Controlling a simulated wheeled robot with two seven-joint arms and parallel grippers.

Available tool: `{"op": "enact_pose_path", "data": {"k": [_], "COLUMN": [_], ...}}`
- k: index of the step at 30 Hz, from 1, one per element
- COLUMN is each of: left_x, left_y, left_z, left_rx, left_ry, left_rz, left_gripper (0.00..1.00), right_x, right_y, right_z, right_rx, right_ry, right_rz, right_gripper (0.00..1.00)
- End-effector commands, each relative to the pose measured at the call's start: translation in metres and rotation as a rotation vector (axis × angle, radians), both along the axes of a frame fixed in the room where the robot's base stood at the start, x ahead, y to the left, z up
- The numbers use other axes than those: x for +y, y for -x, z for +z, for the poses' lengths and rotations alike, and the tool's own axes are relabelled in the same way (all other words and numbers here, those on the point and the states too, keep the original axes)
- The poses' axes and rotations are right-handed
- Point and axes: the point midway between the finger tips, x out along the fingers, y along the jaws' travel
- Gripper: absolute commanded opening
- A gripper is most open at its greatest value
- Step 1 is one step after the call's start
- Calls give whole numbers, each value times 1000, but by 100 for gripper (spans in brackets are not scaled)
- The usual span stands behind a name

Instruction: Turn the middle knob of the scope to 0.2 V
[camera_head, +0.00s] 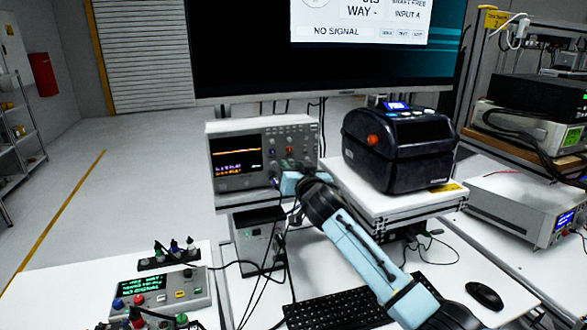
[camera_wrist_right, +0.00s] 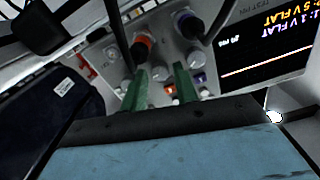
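The scope (camera_head: 219,181) is a grey box with a dark screen (camera_head: 237,162) on its left and knobs on its right. The wrist view shows it upside down, with its screen (camera_wrist_right: 265,45), an orange-ringed connector (camera_wrist_right: 140,46), a dark blue connector (camera_wrist_right: 190,24) and pale knobs, one of them (camera_wrist_right: 194,60) beyond the fingers. Screen text there seems to include "1 V FLAT" and "5 V FLAT". My right gripper (camera_wrist_right: 160,76) has two green fingers apart, pointing at the panel. I cannot tell whether a finger touches a knob. In the head view it hides the scope's lower right.
A black label printer (camera_head: 405,150) stands right of the scope. A control box (camera_head: 160,289) with coloured buttons is at lower left. A keyboard (camera_head: 345,309) and a mouse (camera_head: 485,295) lie below. Cables hang before the scope. A large monitor (camera_head: 240,50) stands behind.

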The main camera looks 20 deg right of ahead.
Motion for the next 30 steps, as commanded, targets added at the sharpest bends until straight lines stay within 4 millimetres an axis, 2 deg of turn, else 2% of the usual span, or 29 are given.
{"op": "enact_pose_path", "data": {"k": [8, 15, 23, 30], "left_x": [0, 0, 0, 0], "left_y": [0, 0, 0, 0], "left_z": [0, 0, 1, 7], "left_rx": [0, 0, 0, 0], "left_ry": [0, 0, 0, 0], "left_rz": [0, 0, 0, 1], "left_gripper": [36, 36, 36, 36], "right_x": [0, 0, 0, 0], "right_y": [-1, -1, 0, -1], "right_z": [0, 0, 0, 0], "right_rx": [1, 1, 0, -3], "right_ry": [0, 0, 23, 140], "right_rz": [0, 0, 0, -1], "right_gripper": [30, 0, 0, 0]}}
